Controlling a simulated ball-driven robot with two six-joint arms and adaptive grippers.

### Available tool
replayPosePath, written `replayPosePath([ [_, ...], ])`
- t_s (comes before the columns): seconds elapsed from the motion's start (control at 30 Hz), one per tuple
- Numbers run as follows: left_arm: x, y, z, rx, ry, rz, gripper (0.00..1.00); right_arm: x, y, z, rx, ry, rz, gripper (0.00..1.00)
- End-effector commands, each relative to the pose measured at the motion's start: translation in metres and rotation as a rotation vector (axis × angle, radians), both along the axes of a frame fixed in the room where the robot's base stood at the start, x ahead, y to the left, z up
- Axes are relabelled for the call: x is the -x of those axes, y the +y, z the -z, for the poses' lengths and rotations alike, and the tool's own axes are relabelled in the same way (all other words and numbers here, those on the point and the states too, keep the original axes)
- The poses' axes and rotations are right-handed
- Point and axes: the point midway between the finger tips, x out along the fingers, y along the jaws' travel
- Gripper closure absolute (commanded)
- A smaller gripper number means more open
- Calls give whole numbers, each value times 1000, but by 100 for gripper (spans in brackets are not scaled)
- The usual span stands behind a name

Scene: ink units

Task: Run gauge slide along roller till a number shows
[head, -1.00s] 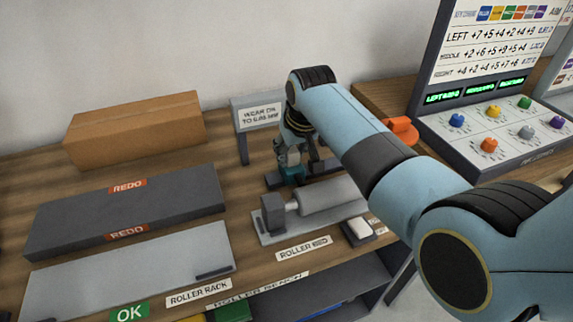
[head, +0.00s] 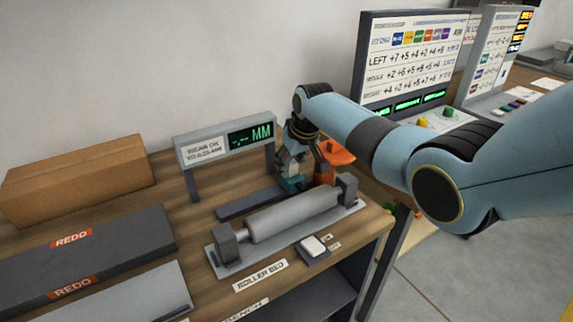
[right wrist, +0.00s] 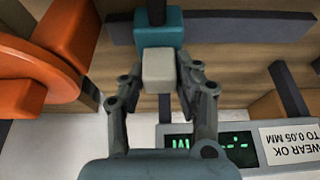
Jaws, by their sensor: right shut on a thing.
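The gauge slide (head: 290,186) is a teal block on a dark rail (head: 240,205) behind the grey roller (head: 293,214), which lies in its roller bed (head: 228,262). My right gripper (head: 302,172) is over the slide. In the right wrist view the gripper (right wrist: 158,66) is shut on the slide's pale knob (right wrist: 158,75), with the teal block (right wrist: 160,32) beyond it. The gauge display (head: 250,136) shows green dashes and "MM", no digits; its dashes also show in the wrist view (right wrist: 238,143). My left gripper is not in view.
An orange part (head: 334,153) stands close to the right of the gripper. A small pad with a white top (head: 313,246) sits in front of the bed. A cardboard box (head: 78,178) and a dark REDO rack (head: 120,240) are at left. A control panel (head: 415,60) stands behind.

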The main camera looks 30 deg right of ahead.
Motion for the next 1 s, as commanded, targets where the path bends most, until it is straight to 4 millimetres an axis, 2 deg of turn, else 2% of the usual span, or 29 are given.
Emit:
replayPosePath([
  [0.13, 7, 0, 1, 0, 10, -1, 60, -1, 0, -1, 1, -3, -1, 100],
  [0.17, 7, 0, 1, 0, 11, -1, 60, -1, 0, -1, 1, -3, -1, 65],
  [0.3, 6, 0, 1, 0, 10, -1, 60, -1, 1, 0, 0, -2, -1, 47],
  [0.67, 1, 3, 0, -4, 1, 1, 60, 1, 0, -3, 0, -2, 0, 46],
  [0.87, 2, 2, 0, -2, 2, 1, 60, 10, 0, -25, 0, -4, -1, 46],
  [1.0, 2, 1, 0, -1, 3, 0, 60, 21, 0, -52, 2, -5, -1, 46],
])
